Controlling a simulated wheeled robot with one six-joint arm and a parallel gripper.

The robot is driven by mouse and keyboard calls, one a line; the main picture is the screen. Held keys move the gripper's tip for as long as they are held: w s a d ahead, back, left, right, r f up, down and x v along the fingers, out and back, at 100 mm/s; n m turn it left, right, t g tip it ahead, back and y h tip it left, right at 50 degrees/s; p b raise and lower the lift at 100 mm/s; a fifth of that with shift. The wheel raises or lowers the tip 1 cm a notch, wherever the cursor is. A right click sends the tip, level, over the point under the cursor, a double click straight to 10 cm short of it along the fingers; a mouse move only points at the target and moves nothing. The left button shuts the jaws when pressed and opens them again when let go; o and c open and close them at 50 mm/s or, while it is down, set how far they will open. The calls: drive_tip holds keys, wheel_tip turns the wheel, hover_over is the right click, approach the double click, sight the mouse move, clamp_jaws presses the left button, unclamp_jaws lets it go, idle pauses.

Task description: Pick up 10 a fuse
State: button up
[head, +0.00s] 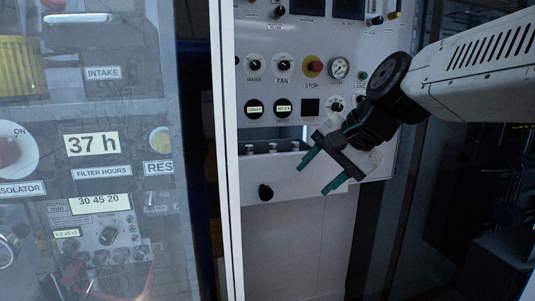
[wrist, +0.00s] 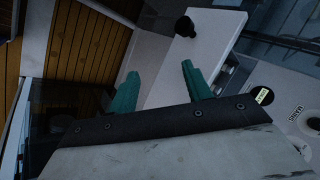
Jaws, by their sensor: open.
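Several small, short cylinders with dark caps (head: 272,147) stand in a row on a ledge below an opening in the white panel in the head view. They may be the fuses, but no rating can be read. My gripper (head: 320,173) is open and empty, in front of the panel, to the right of and below this row. In the wrist view my gripper (wrist: 160,70) shows its two green fingers spread with nothing between them. Small dark parts, perhaps the same row, show just right of the right finger there, partly hidden.
The white panel (head: 320,205) has a black knob (head: 265,192) on its lower part, also seen in the wrist view (wrist: 185,27). Above are a red stop button (head: 313,66), a gauge (head: 339,68) and two round black labelled holders (head: 285,107). A clear door (head: 100,200) stands left.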

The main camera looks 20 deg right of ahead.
drive_tip(key=w+d+r+m+t, duration=0.3)
drive_tip(key=w+r+m, duration=0.2)
drive_tip(key=w, duration=0.2)
drive_tip(key=w+d+r+m+t, duration=0.2)
drive_tip(key=w+d+r+m, duration=0.25)
drive_tip(key=w, duration=0.35)
drive_tip(key=m+y, duration=0.4)
drive_tip(key=m, duration=0.5)
approach(276, 145)
drive_tip(key=shift+w+r+g, duration=0.25)
drive_tip(key=shift+w+g, duration=0.15)
drive_tip(key=shift+w+a+f+m, duration=0.25)
drive_tip(key=shift+w+f+m, duration=0.1)
drive_tip(key=shift+w+f, duration=0.15)
drive_tip(key=x, duration=0.7)
drive_tip(key=shift+w+a+r, duration=0.1)
drive_tip(key=shift+a, duration=0.05)
clamp_jaws()
